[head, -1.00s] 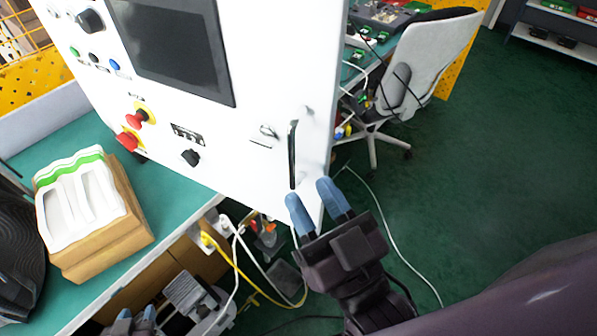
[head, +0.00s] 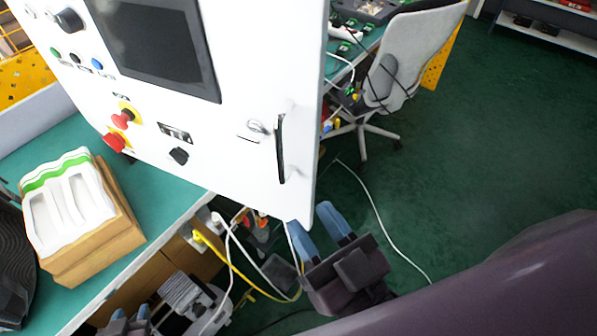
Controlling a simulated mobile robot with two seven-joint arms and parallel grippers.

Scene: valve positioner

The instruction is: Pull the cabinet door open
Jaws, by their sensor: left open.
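The white cabinet door (head: 232,120) stands at the centre of the head view, tilted in the picture. Its black upright handle (head: 281,148) is near the right edge, with a small keyed lock (head: 256,127) to its left. I cannot tell whether the door is ajar. My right gripper (head: 319,221) is below and right of the handle, near the door's lower right corner. Its two blue fingers are apart with nothing between them, and it does not touch the handle. My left gripper (head: 130,317) is at the bottom left, open, partly cut off, away from the door.
A green bench (head: 160,190) on the left carries a wooden box (head: 95,245) with a white and green tray. Yellow and white cables hang below the cabinet. A grey chair (head: 415,50) stands behind right. The green floor at right is clear.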

